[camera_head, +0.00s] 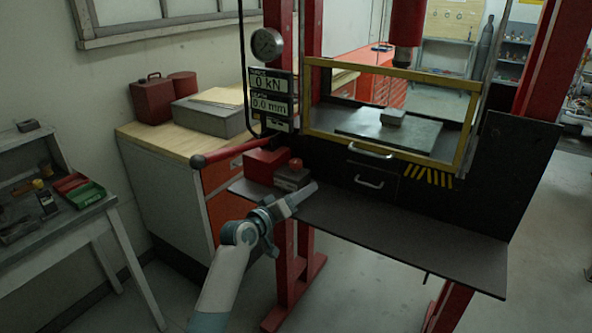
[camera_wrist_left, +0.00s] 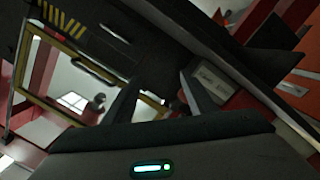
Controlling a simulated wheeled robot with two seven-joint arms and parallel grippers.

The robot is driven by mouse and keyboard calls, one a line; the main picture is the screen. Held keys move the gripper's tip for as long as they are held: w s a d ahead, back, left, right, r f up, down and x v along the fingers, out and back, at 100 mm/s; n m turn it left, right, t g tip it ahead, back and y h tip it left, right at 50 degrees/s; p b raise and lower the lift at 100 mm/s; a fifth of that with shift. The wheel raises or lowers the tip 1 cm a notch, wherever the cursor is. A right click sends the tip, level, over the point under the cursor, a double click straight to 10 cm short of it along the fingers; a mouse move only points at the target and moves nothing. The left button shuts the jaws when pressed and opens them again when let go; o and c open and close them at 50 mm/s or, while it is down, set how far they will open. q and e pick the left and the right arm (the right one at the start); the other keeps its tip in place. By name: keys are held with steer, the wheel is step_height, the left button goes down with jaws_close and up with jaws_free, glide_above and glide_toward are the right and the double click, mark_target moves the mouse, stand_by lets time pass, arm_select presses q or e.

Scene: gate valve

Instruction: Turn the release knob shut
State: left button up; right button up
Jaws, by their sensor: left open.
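The release knob (camera_head: 295,163) is a small red knob on top of a grey block (camera_head: 291,180), beside the red pump body (camera_head: 264,164) at the left end of the dark shelf. My left gripper (camera_head: 304,194) is just in front of the block and below the knob, apart from the knob. In the left wrist view my left gripper (camera_wrist_left: 160,92) has its two dark fingers spread with nothing between them. A pale labelled face (camera_wrist_left: 211,80) shows beyond the right finger; I cannot make out the knob there. My right gripper is not in view.
A red pump handle (camera_head: 235,151) reaches left from the pump. The press has a yellow-framed guard (camera_head: 390,156), a gauge (camera_head: 267,45) and a display (camera_head: 269,84). The shelf (camera_head: 400,230) is clear to the right. A wooden-topped cabinet (camera_head: 150,135) stands behind left.

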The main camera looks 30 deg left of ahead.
mark_target(294, 166)
arm_select(q)
steer(key=s+a+r+m+t+y+b, duration=0.1)
steer(key=s+a+r+m+y, duration=0.1)
steer(key=s+a+m+y, duration=0.3)
steer(key=shift+s+y, duration=0.2)
steer(key=shift+y, duration=0.2)
steer(key=shift+w, duration=0.15)
steer(key=w+p, duration=0.1)
steer(key=w, duration=0.4)
steer(key=w+a+p, duration=0.1)
steer(key=w, duration=0.4)
steer(key=w+a, duration=0.1)
steer(key=w, duration=0.4)
steer(key=shift+p, duration=0.4)
steer(key=shift+w+a, duration=0.15)
steer(key=shift+w, duration=0.85)
